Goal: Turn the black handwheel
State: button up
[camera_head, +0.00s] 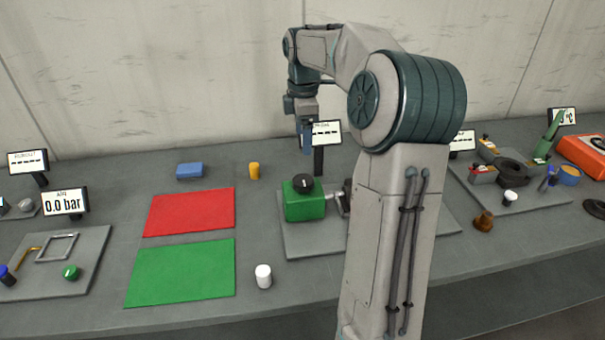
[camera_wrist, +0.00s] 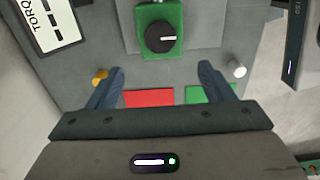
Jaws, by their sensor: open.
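The black handwheel (camera_head: 303,183) is a round black knob with a white pointer mark, on top of a green block (camera_head: 305,206). In the wrist view, the handwheel (camera_wrist: 160,37) shows whole, ahead of the fingertips at the top middle. My gripper (camera_head: 306,146) is above and behind the green block in the head view, apart from it. In the wrist view, my gripper (camera_wrist: 160,82) has its two blue fingers wide apart with nothing between them. My arm hides part of the station right of the block.
A torque display (camera_head: 325,133) stands behind the block, close to my gripper. Red (camera_head: 190,212) and green (camera_head: 180,272) mats lie left. A white cylinder (camera_head: 263,276), yellow cylinder (camera_head: 254,171) and blue block (camera_head: 189,170) stand nearby. Other equipment crowds both table ends.

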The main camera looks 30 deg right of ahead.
aim_at(303, 180)
notch_tip(303, 180, down, 13)
jog(key=shift+f+p, duration=0.2)
jog(key=shift+p, duration=0.2)
jog(key=c, duration=1)
